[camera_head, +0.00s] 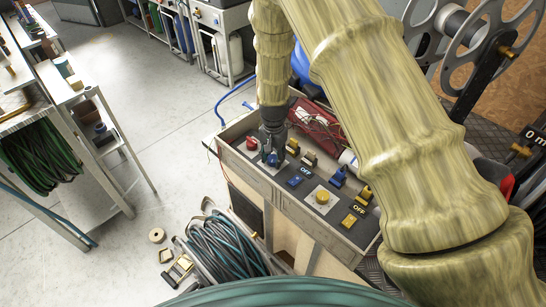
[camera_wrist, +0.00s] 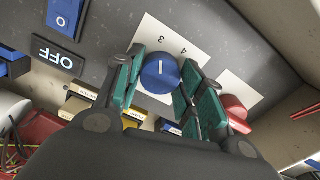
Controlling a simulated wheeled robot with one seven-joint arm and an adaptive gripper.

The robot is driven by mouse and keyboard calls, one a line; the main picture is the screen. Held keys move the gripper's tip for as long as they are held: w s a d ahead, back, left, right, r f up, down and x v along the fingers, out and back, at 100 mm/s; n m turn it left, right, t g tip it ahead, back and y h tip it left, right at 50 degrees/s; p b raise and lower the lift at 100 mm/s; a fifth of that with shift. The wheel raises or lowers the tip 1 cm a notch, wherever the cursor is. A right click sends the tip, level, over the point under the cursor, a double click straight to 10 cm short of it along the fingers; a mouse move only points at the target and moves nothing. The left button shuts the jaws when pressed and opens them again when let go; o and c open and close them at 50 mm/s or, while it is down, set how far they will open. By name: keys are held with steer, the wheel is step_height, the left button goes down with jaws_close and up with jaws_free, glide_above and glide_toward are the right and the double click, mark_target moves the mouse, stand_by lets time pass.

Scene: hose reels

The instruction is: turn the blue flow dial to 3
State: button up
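The blue flow dial (camera_wrist: 160,73) is a round knob with a white pointer mark, on a white plate with a printed 3 and 4 beside it. In the wrist view the mark lies near the middle of the knob, and the printed numbers are above and to its right. My gripper (camera_wrist: 161,85) has its green-padded fingers on both sides of the dial, very close to its edges. I cannot tell whether the pads press on it. In the head view my gripper (camera_head: 270,148) points down over the dial (camera_head: 272,159), partly covering it.
A red dial (camera_wrist: 234,108) sits close beside my right finger. Blue switches (camera_head: 294,181), a yellow dial (camera_head: 322,197) and OFF labels share the panel (camera_head: 262,179).

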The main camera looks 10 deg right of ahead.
mark_target(273, 158)
steer(key=shift+o, duration=1.2)
step_height(273, 158, up, 12)
